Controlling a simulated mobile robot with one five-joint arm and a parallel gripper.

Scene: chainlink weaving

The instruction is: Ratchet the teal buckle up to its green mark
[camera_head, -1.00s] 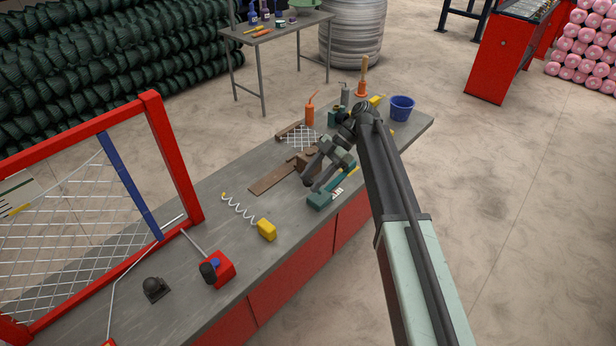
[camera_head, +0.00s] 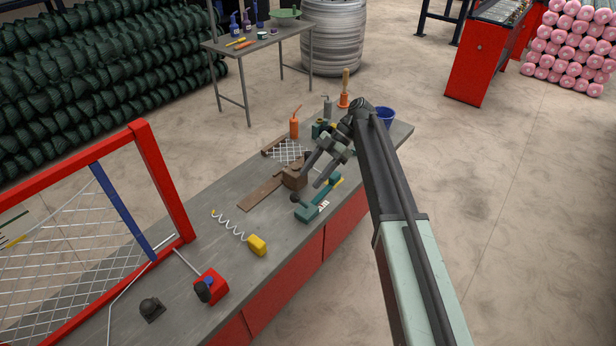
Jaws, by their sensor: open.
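A teal device (camera_head: 308,211), which I take to be the buckle, lies near the front edge of the grey bench. Its teal body runs back to the right under my gripper, with a dark round knob at its left side. A white label with small marks shows on its front. I cannot make out a green mark for certain. My gripper (camera_head: 314,176) is open, its two dark fingers apart and pointing down and left above the teal device. The fingers look empty. I cannot tell whether they touch it, and they hide part of it.
A brown block on a strip (camera_head: 262,194) lies left of my gripper. A white coil with a yellow block (camera_head: 257,245) lies nearer. A red frame with wire mesh (camera_head: 167,184) stands at the left. An orange bottle (camera_head: 294,127) and a blue bucket (camera_head: 386,117) stand farther back.

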